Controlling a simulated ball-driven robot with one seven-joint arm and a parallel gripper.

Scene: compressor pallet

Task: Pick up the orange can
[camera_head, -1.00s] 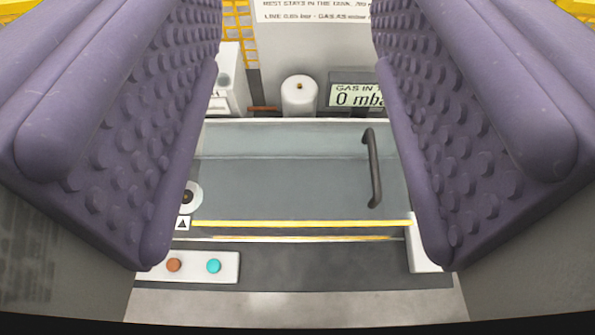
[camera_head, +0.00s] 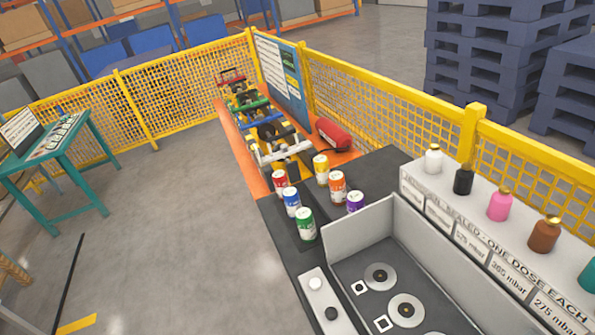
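The orange can (camera_head: 338,188) stands upright on the dark bench top (camera_head: 283,229), in a close group of small cans. A yellow can (camera_head: 321,169) is behind it to the left and a purple can (camera_head: 355,202) is in front of it to the right. A red can (camera_head: 279,181), a blue can (camera_head: 291,202) and a green can (camera_head: 306,224) form a row on its left. My gripper does not show in this view.
An open grey-walled box with round discs (camera_head: 381,276) is right of the cans. A shelf of bottles (camera_head: 463,182) stands by the yellow mesh fence (camera_head: 400,110). A red cylinder (camera_head: 333,135) lies behind the cans. Open floor (camera_head: 170,210) lies left, before a green table (camera_head: 62,158).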

